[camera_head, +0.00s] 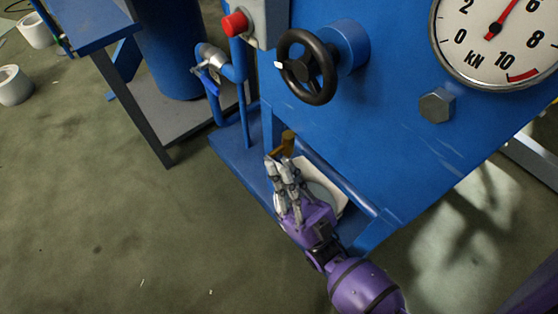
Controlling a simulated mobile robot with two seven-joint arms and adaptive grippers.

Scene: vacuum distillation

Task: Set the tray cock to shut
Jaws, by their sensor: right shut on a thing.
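My left gripper is not in view.
A black handwheel (307,67) and a hex bolt (436,106) stick out of the blue machine (400,150) above the arm. A blue-handled pipe valve (209,78) and a red button (235,24) are at its left. The green floor at lower left is mostly clear.

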